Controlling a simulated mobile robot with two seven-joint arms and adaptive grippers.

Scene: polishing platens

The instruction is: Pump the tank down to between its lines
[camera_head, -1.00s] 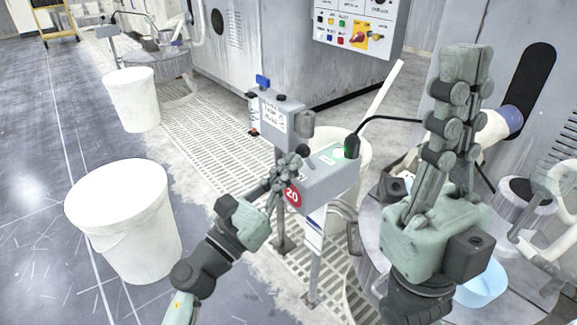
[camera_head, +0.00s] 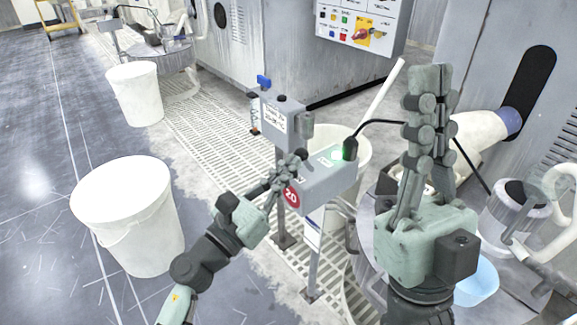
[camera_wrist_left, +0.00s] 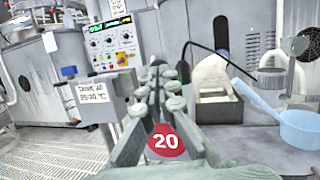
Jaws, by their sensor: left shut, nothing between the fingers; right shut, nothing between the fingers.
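A grey control box (camera_head: 330,182) on a post carries a red disc marked 20 and a green light (camera_head: 338,154). The red 20 disc (camera_wrist_left: 166,142) also shows in the left wrist view. My left gripper (camera_head: 300,156) is shut and empty, its fingertips at the box's near left end; I cannot tell whether they touch it. A white tub (camera_head: 362,150), possibly the tank, stands behind the box, mostly hidden; no level lines can be made out. My right gripper (camera_head: 428,72) is shut and empty, pointing up right of the box.
A sign (camera_head: 273,118) reading Tank 20 stands behind the box. A black cable (camera_head: 385,121) runs from the box toward the right gripper. White buckets (camera_head: 120,190) stand on the left floor. A blue dipper (camera_wrist_left: 300,125) lies at right. A control panel (camera_head: 362,22) is at the back.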

